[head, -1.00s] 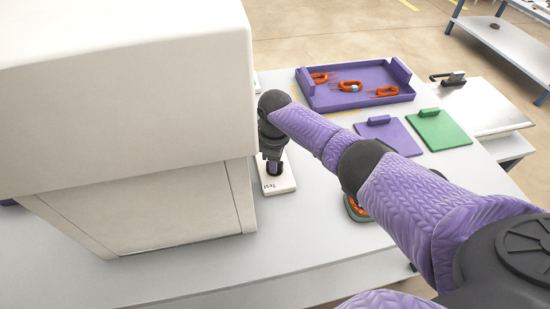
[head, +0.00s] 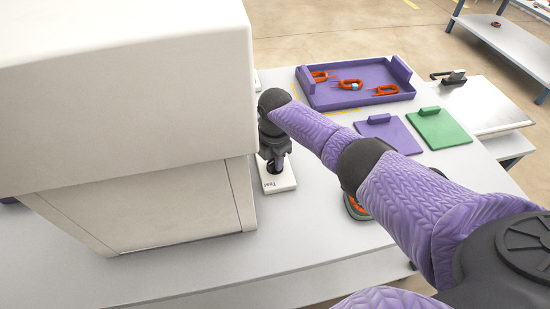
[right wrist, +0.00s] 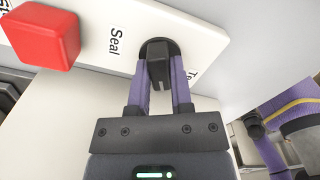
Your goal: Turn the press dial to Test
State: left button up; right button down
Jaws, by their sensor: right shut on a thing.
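The press dial is a black knob (right wrist: 158,62) on a white panel, between the printed labels "Seal" (right wrist: 115,41) and one cut off after "Te" (right wrist: 192,75). My right gripper (right wrist: 160,78) is shut on the knob, with one purple finger on each side. In the head view the right gripper (head: 272,165) points down at the white panel (head: 287,180), where "Test" is readable and the knob is mostly hidden. I cannot make out a pointer mark. My left gripper is not in view.
A red button (right wrist: 42,36) sits on the panel beyond "Seal". The large cream press housing (head: 125,90) stands close to the gripper's left.

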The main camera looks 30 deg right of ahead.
jog(key=n, duration=0.5)
dwell(0.6)
jog(key=c, duration=0.5)
grip_release()
notch_tip(320, 180, up, 10)
jog(key=p, duration=0.3)
jog(key=shift+p, duration=0.3)
jog(key=shift+s+f, duration=0.1)
